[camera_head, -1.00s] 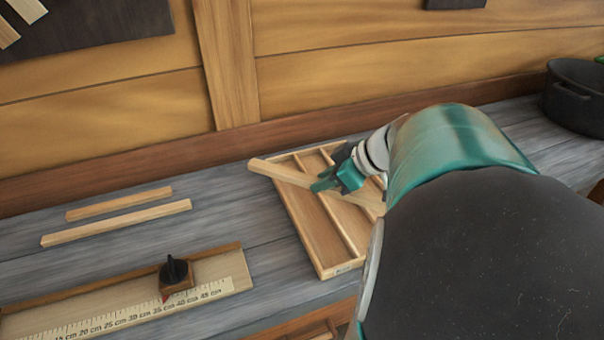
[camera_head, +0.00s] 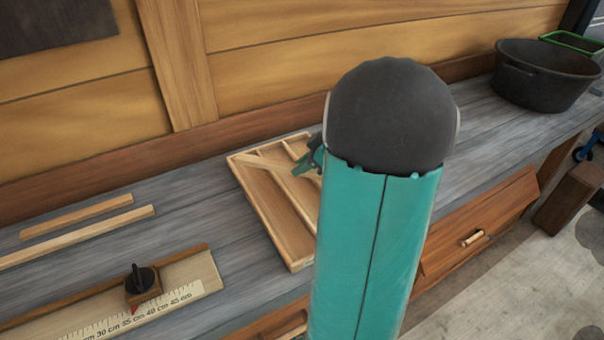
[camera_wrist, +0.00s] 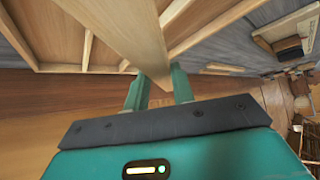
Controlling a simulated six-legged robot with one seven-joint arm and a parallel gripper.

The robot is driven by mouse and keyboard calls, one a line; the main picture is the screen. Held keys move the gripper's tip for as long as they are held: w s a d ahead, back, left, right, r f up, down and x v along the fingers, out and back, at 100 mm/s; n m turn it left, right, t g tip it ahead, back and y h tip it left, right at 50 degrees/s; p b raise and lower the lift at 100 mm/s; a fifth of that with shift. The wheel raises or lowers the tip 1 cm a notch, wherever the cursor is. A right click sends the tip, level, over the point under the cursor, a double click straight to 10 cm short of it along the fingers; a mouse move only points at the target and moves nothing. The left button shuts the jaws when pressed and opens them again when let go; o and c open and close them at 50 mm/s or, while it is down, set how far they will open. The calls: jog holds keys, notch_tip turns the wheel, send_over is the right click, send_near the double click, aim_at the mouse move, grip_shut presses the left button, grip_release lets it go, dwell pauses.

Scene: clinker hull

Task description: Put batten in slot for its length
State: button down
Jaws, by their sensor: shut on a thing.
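My gripper (camera_head: 313,162) is shut on a pale wooden batten (camera_head: 262,166), which lies slantwise across the far left part of a slotted wooden tray (camera_head: 268,228). In the wrist view the batten (camera_wrist: 118,28) runs away from between my fingertips (camera_wrist: 158,84), above the tray's thin dividers (camera_wrist: 86,48) and at an angle to them. I cannot tell whether it touches the tray. My arm hides the right side of the tray in the head view.
Two loose battens (camera_head: 78,216) lie on the grey bench at left. A measuring board (camera_head: 185,283) with a black-knobbed stop (camera_head: 141,281) is in front of them. A black pot (camera_head: 545,76) stands at far right. An open-looking drawer front (camera_head: 475,235) is below the bench.

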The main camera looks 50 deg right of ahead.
jog(key=shift+w+d+f, duration=0.25)
jog(key=shift+d+f, duration=0.15)
jog(key=shift+f, duration=0.15)
jog(key=shift+w+d+f, duration=0.2)
jog(key=shift+d+f, duration=0.2)
jog(key=shift+f, duration=0.15)
jog(key=shift+d+f, duration=0.2)
jog(key=shift+f, duration=1.5)
jog(key=shift+f, duration=0.2)
jog(key=c, duration=1.2)
grip_release()
jog(key=shift+o, duration=0.2)
